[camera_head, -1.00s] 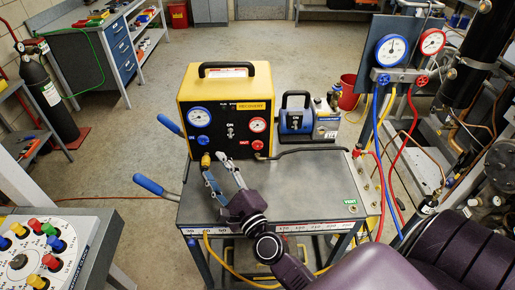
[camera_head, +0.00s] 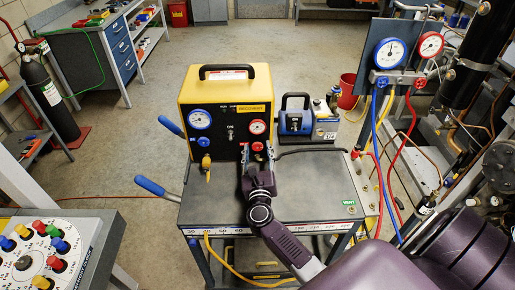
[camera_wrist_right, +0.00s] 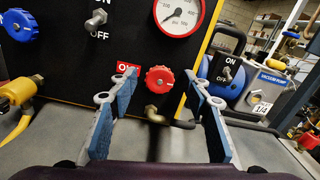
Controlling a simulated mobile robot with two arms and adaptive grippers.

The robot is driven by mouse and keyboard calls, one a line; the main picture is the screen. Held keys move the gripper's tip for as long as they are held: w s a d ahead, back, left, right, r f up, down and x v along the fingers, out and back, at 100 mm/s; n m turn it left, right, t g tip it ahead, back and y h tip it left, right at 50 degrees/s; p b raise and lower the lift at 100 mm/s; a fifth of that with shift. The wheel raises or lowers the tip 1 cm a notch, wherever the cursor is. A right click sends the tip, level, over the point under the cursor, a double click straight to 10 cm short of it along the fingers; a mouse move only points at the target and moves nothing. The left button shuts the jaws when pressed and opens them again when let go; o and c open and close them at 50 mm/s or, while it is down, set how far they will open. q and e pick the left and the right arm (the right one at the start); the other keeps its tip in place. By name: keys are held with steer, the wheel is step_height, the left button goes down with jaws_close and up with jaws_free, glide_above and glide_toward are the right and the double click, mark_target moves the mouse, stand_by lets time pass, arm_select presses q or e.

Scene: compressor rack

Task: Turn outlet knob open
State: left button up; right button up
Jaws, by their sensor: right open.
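The yellow and black recovery machine (camera_head: 230,100) stands on the grey cart top. Its red outlet knob (camera_wrist_right: 160,79) is at the lower right of the front panel, under a red-rimmed gauge (camera_wrist_right: 179,14), beside a red label. In the head view the knob (camera_head: 257,146) is just beyond my fingertips. My right gripper (camera_head: 258,152) is open. In the wrist view its two blue-padded fingers (camera_wrist_right: 162,90) stand on either side of the knob, apart from it, with a gap each side. A blue knob (camera_wrist_right: 19,24) is at the panel's left. My left gripper is not in view.
A blue vacuum pump (camera_head: 295,118) stands right of the machine. A brass fitting (camera_wrist_right: 20,90) sits below the blue knob. A black hose (camera_head: 312,151) lies on the cart top (camera_head: 310,185), which is mostly clear. Gauges with hoses hang at the right.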

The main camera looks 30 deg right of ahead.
steer(key=shift+w+d, duration=0.1)
steer(key=shift+w, duration=0.05)
steer(key=shift+c, duration=0.3)
steer(key=c, duration=1.1)
